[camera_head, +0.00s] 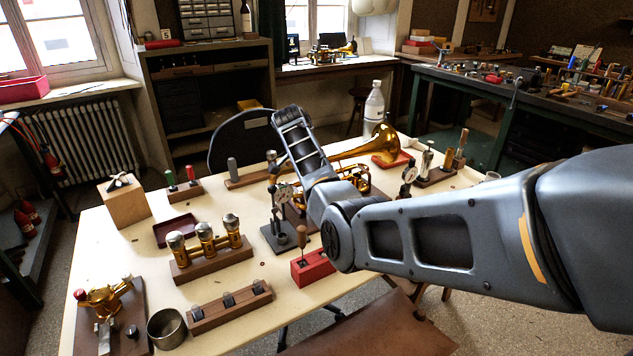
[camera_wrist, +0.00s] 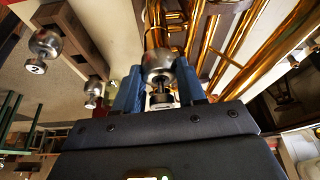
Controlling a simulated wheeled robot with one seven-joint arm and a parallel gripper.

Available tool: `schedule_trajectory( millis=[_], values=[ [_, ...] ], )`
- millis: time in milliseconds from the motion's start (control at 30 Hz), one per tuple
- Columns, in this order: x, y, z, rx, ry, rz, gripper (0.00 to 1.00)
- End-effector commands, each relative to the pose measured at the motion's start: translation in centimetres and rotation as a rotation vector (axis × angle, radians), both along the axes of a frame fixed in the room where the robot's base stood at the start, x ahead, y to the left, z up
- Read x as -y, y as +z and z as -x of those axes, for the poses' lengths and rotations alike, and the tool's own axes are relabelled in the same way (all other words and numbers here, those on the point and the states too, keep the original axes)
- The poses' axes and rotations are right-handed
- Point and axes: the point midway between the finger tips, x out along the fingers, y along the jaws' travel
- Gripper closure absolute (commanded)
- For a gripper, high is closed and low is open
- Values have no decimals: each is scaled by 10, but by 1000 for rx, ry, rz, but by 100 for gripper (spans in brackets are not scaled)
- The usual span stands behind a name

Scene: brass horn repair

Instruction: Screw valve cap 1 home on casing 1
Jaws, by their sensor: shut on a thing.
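My gripper (camera_wrist: 161,88) has its two blue fingers shut on a silver, rounded valve cap (camera_wrist: 158,62) with a dark stem and small knob on the near side. A brass tube, apparently a valve casing (camera_wrist: 155,30), lies right behind the cap in the wrist view. I cannot tell whether the cap is threaded fully on it or tilted. The brass horn (camera_head: 375,146) lies at the back of the table in the head view, partly behind my arm. The fingertips are hidden in the head view.
A silver knob marked 2 (camera_wrist: 44,42) and another silver knob (camera_wrist: 94,88) stand left in the wrist view. In the head view, a wooden block (camera_head: 212,262) holds three silver-topped brass valves. A slotted rack (camera_head: 232,310), metal cup (camera_head: 167,328) and red block (camera_head: 312,268) stand nearer.

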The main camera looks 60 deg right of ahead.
Motion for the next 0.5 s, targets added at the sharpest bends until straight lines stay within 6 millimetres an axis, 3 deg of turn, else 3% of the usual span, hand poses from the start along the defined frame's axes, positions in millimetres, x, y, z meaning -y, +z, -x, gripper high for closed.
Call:
schedule_trajectory(
  millis=[500],
  values=[
    [1,-3,-1,1,-162,0,97]
  ],
)
